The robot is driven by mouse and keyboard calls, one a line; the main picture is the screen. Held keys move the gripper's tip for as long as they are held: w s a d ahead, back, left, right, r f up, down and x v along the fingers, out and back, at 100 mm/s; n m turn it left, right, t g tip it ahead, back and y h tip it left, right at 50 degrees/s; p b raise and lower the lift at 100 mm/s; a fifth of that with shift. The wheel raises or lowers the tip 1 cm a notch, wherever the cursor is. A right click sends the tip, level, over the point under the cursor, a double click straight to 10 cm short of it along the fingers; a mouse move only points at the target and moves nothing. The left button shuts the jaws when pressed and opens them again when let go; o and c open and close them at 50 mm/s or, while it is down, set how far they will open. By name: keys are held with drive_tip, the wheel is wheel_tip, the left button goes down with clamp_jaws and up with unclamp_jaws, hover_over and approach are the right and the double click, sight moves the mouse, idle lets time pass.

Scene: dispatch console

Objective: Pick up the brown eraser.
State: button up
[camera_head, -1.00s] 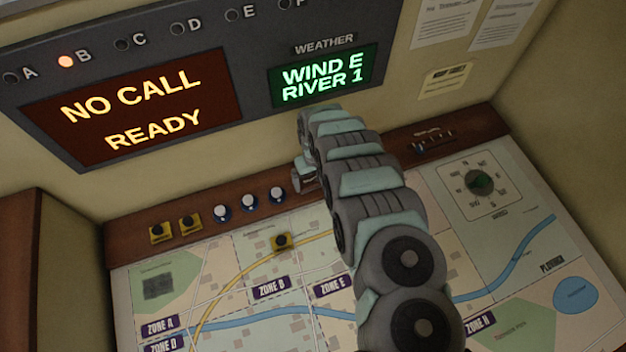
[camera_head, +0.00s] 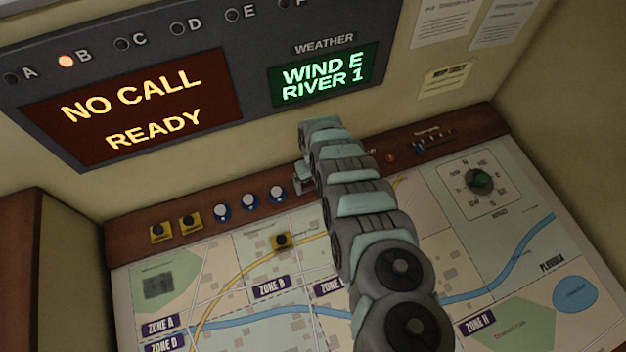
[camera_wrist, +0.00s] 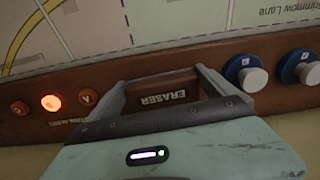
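In the wrist view, a brown surface marked ERASER (camera_wrist: 163,97) shows between the two fingers of my gripper (camera_wrist: 160,81). It blends with the brown ledge (camera_wrist: 62,84), so the eraser's own edges are hard to tell. The fingers are spread apart, one on each side of the lettering; I cannot tell whether they touch the eraser. In the head view, my gripper (camera_head: 303,178) is at the ledge below the weather display, mostly behind my arm. The eraser is hidden there.
In the wrist view, a lit orange button (camera_wrist: 52,103) is on the other side.

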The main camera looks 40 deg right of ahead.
sight(314, 182)
drive_tip(key=c, duration=0.5)
drive_tip(key=shift+o, duration=0.2)
drive_tip(key=shift+r, duration=0.1)
wheel_tip(314, 182, up, 20)
drive_tip(key=p, duration=0.3)
idle(0.5)
